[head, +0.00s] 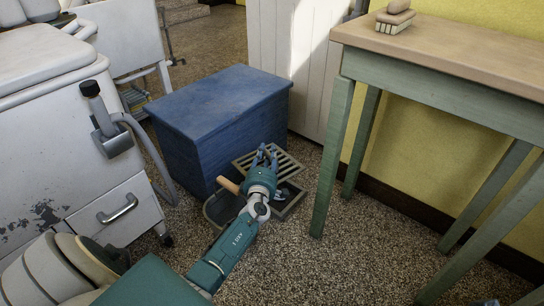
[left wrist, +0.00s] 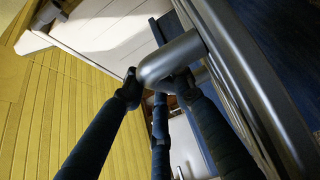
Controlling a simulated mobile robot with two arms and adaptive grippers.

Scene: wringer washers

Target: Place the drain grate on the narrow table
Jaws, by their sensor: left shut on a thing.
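The drain grate (head: 289,166) is a grey slatted metal piece above the floor in front of the blue box. My left gripper (head: 266,154) is shut on it. In the left wrist view the dark fingers of the left gripper (left wrist: 155,82) close around a rounded grey bar of the grate (left wrist: 246,75), whose slats run down the right side. The narrow table (head: 470,50), with a wooden top and green legs, stands at the right, apart from the grate and higher. A small bluish piece at the bottom right edge may be my right gripper (head: 490,302); its jaws cannot be made out.
A blue box (head: 220,115) stands close behind the left gripper. A dark pan (head: 219,209) and a drain frame (head: 290,201) lie on the floor below. A white washer (head: 60,140) is at left. A brush (head: 394,20) sits on the table's far end; the visible top in front is clear.

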